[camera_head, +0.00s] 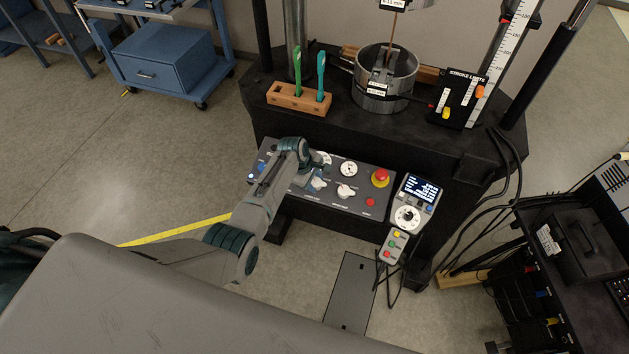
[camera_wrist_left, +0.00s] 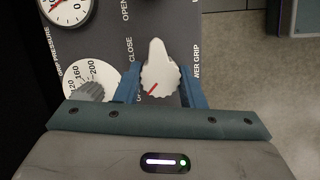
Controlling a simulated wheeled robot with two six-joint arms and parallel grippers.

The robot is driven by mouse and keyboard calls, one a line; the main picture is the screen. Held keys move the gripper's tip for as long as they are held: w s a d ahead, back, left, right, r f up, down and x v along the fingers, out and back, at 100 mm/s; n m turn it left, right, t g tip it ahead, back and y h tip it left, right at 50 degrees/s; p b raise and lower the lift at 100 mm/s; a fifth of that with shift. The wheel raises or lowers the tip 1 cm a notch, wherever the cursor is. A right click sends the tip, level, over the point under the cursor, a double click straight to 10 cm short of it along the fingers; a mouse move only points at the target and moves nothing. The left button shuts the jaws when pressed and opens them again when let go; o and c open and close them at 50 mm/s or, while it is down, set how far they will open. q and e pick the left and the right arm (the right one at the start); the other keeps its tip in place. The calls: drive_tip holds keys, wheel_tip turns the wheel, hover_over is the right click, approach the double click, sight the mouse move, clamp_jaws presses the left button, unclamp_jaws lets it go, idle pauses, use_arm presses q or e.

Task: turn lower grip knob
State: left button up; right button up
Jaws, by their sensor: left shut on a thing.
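The lower grip knob (camera_wrist_left: 160,72) is a white pointer knob with a red line, seen in the left wrist view on the grey control panel (camera_wrist_left: 113,40). Its pointed end faces up in that view, and the label beside it partly reads "WER GRIP", with "OPEN" and "CLOSE" on the other side. My left gripper (camera_wrist_left: 160,90) has its two blue fingers on either side of the knob, shut on it. In the head view my left gripper (camera_head: 314,178) reaches down to the panel and partly hides that area. My right gripper is not in view.
A grip pressure dial (camera_wrist_left: 88,92) sits close beside the left finger, with a round gauge (camera_wrist_left: 62,8) above. Another white knob (camera_head: 346,191), a red emergency button (camera_head: 380,177) and a pendant (camera_head: 393,246) lie to the right. A wooden tool block (camera_head: 299,98) stands behind.

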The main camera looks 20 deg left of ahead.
use_arm(q)
drive_tip(key=shift+w+r, duration=0.1)
drive_tip(key=o, duration=1)
drive_tip(key=shift+a+r, duration=0.2)
drive_tip(key=shift+r, duration=0.2)
drive_tip(key=b+v, duration=0.1)
drive_tip(key=v, duration=0.4)
drive_tip(key=b+v, duration=0.1)
drive_tip(key=v, duration=0.4)
drive_tip(key=shift+s+f, duration=0.1)
drive_tip(key=shift+s, duration=0.1)
